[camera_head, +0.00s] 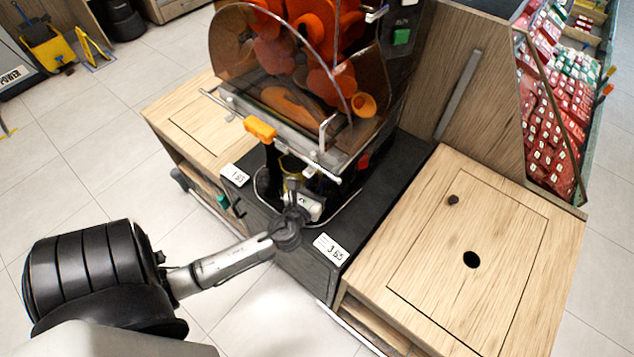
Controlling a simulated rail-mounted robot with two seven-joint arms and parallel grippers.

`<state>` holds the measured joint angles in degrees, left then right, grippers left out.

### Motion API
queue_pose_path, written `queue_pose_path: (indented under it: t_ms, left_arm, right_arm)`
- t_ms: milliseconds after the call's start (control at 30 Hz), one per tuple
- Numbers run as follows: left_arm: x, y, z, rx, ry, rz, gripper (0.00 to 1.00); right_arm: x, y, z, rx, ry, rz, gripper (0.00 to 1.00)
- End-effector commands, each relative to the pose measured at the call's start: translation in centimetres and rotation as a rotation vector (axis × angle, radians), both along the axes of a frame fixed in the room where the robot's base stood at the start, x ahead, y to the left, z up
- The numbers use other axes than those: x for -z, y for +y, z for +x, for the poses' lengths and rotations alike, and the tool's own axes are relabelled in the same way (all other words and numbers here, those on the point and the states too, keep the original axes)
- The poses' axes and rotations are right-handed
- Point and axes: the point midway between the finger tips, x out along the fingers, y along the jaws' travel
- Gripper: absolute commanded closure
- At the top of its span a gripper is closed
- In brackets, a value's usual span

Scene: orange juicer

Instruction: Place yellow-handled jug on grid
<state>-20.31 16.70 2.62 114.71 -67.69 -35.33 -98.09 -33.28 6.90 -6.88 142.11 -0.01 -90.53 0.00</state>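The orange juicer (300,75) stands in the middle with a clear curved cover over its orange parts. Below its front is a dark recess. A small yellowish patch (290,176) shows in there; it may be part of the yellow-handled jug, but the jug's shape is mostly hidden by the juicer front and my gripper. My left gripper (296,190) reaches into the front of this recess, close to the yellowish patch. Its fingers are small and dark against the black base, so contact and opening cannot be made out. The grid is not clearly visible. My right gripper is out of view.
An orange-topped part (260,128) on a dark stem and a metal bar (270,138) cross the juicer's front above my gripper. A wooden counter (430,265) with a round hole lies clear at right. Another wooden top (205,125) is at left. Red-packed shelves (560,105) stand behind.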

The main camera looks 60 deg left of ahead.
Motion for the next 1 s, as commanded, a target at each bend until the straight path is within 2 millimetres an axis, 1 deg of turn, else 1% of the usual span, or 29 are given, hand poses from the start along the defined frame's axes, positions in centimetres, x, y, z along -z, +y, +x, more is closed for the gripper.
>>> queue_pose_path:
  t_ms: [400, 500, 633, 767, 867, 967, 1000]
  left_arm:
    - [0.2, -3.7, -6.4, -0.001, 0.005, -0.003, 0.79]
    - [0.2, -4.5, -7.7, 0.0, 0.004, -0.001, 0.79]
    - [0.2, -5.3, -9.0, 0.0, 0.003, -0.003, 0.79]
    - [0.1, -5.8, -9.8, -0.003, -0.002, -0.011, 0.79]
    - [0.1, -5.7, -10.3, -0.035, -0.038, -0.117, 0.79]
    - [0.4, -5.5, -10.8, -0.123, -0.131, -0.389, 0.79]
    - [0.8, -5.4, -11.1, -0.175, -0.178, -0.54, 0.79]
  right_arm:
    - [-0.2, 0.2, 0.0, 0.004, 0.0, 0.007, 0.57]
    - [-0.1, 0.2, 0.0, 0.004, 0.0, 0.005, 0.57]
    - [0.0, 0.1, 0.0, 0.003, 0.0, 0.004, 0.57]
    - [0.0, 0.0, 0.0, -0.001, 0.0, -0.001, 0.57]
    - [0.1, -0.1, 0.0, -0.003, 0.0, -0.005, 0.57]
    - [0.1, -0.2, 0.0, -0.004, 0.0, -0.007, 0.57]
    - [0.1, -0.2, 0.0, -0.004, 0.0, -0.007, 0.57]
